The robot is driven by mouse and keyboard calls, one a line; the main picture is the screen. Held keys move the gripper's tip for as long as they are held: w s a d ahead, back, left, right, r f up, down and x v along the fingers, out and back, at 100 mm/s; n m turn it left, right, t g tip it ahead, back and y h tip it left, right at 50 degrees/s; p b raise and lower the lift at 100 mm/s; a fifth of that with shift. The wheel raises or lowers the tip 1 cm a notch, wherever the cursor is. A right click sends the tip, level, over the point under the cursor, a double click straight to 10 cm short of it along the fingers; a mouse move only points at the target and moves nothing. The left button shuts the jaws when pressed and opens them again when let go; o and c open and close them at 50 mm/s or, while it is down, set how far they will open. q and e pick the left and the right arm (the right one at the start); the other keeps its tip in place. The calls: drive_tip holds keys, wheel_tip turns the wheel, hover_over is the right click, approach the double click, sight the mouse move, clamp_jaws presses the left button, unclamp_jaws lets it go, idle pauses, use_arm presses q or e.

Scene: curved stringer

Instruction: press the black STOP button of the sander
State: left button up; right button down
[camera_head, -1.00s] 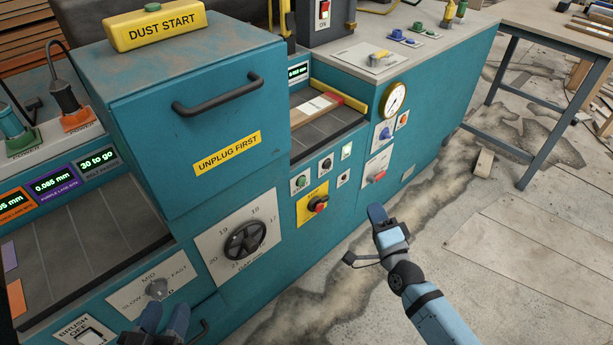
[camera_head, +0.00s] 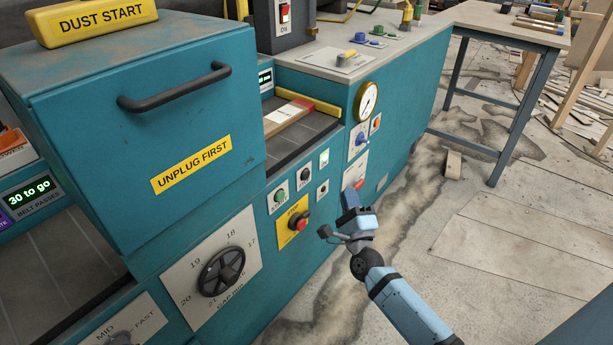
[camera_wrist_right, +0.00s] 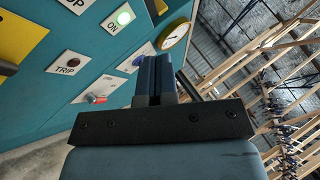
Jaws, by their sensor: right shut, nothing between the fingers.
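The sander is the teal machine (camera_head: 200,90). On its front, right of the UNPLUG FIRST cover, is a small button plate with a black button (camera_head: 304,175), which I take for STOP; its lettering is too small to read here. A green button (camera_head: 280,195) sits to its lower left. My right gripper (camera_head: 349,200) is shut and empty, to the right of and a little below the black button, apart from it. In the right wrist view the shut fingers (camera_wrist_right: 154,75) point toward the teal front; a plate lettered "OP" (camera_wrist_right: 76,4) is cut by the top edge. My left gripper is out of view.
A red emergency-type knob on a yellow plate (camera_head: 299,221) sits below the buttons. A lit ON indicator (camera_head: 324,158) and a TRIP button (camera_wrist_right: 68,67) are close by. A gauge (camera_head: 366,102) and a handwheel (camera_head: 222,271) flank the area. Floor at right is mostly open.

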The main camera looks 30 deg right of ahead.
sight(306, 175)
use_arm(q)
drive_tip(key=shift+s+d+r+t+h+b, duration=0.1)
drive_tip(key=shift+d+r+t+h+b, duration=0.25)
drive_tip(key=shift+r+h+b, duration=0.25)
use_arm(e)
drive_tip(key=w+a, duration=0.3)
drive_tip(key=w, duration=0.5)
drive_tip(key=shift+a, duration=0.2)
idle(1.3)
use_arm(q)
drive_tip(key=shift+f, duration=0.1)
use_arm(e)
drive_tip(key=shift+w+a, duration=0.15)
drive_tip(key=shift+w, duration=0.2)
use_arm(q)
drive_tip(key=shift+b, duration=0.3)
use_arm(e)
drive_tip(key=shift+w+a, duration=0.15)
drive_tip(key=shift+w, duration=0.2)
drive_tip(key=shift+s, duration=0.15)
idle(0.4)
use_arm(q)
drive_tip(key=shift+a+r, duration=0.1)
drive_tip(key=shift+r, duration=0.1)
use_arm(e)
drive_tip(key=shift+s+d, duration=0.3)
drive_tip(key=shift+s, duration=0.3)
